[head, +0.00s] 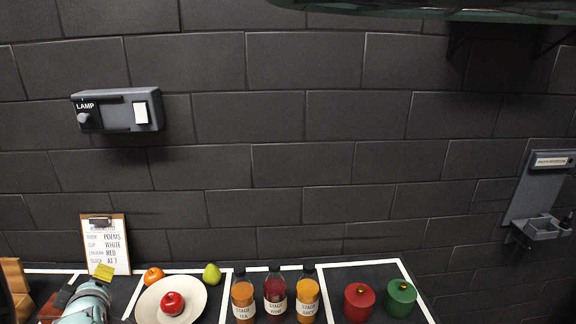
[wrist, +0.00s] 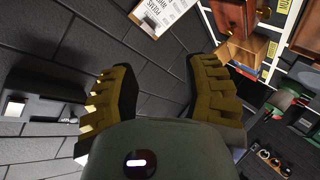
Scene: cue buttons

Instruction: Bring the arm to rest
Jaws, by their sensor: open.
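My gripper (wrist: 163,95) fills the lower middle of the wrist view, its two yellow-brown ridged fingers spread wide apart with nothing between them. Beyond the fingers is the dark brick wall. In the head view a pale teal and grey part of my arm (head: 88,301) shows at the bottom left, near the clipboard. The gripper's fingers cannot be made out in the head view.
A lamp box (head: 117,110) is on the wall. A clipboard (head: 106,243) leans below it. A plate (head: 171,300) holds a red apple, with an orange, a pear, several bottles (head: 276,297) and red and green pots (head: 400,298) nearby. A wall holder (head: 541,226) is at right.

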